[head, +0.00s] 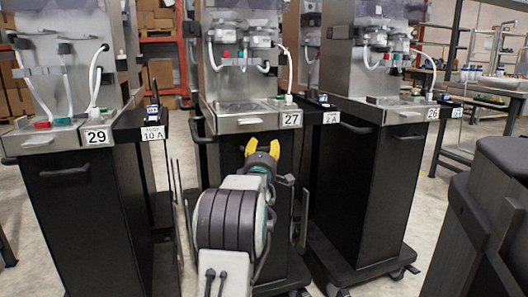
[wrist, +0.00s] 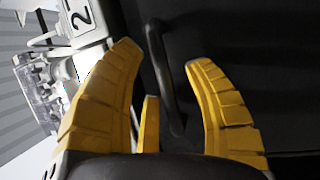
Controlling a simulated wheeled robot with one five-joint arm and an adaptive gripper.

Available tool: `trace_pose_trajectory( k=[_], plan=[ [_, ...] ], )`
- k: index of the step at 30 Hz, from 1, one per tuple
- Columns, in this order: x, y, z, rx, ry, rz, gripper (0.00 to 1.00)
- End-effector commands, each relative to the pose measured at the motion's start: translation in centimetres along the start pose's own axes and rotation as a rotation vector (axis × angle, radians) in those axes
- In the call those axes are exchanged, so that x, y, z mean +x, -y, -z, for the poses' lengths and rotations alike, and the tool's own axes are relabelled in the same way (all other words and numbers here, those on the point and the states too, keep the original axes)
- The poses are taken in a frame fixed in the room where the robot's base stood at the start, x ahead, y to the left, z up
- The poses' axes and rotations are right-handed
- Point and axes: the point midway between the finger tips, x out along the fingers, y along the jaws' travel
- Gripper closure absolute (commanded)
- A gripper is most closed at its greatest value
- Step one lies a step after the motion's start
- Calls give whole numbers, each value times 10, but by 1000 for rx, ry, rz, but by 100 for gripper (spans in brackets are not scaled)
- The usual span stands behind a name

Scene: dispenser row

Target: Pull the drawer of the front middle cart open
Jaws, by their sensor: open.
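The front middle cart (head: 228,158) has a steel top and a dark front, with label 27 (head: 291,120) at its upper right corner. My gripper (head: 262,148) is in front of the upper part of this dark front, its yellow fingers open. In the wrist view the dark drawer handle (wrist: 164,75) runs between the two spread fingers (wrist: 162,56), with gaps on both sides. I cannot tell how far the fingertips reach past the bar. The drawer front (wrist: 240,60) looks shut. In the head view my gripper and arm hide the handle.
Cart 29 (head: 85,200) stands at the left and another dark cart (head: 365,190) at the right, each with a front handle. Narrow black side shelves sit between the carts. A dark grey unit (head: 490,220) is at the near right. Clear floor shows between it and the right cart.

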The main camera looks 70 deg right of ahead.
Motion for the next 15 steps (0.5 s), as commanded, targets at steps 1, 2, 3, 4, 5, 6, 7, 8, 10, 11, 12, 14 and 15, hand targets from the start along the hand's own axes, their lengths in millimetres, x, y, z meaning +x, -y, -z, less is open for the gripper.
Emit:
trace_pose_trajectory(
  k=[1, 2, 3, 4, 5, 6, 7, 8, 10, 11, 12, 14, 15],
  plan=[
    [3, 0, 0, 0, 0, -2, 53],
    [4, 0, 0, 0, 0, -2, 53],
    [5, 0, 0, 0, 0, -1, 53],
    [6, 0, 0, 0, 0, -1, 53],
    [7, 0, 0, 0, 0, 0, 53],
    [7, 0, 0, 0, 0, 0, 53],
    [8, 0, 0, 0, 0, 0, 53],
    [8, 0, 0, 0, 0, 0, 53],
    [8, 0, 0, 0, 0, 0, 53],
    [8, 0, 0, 0, 0, 0, 53],
    [8, 0, 0, 0, 0, 0, 53],
    [8, 0, 0, 0, 0, 0, 53],
    [8, 0, 0, 0, 0, 0, 53]
  ],
)
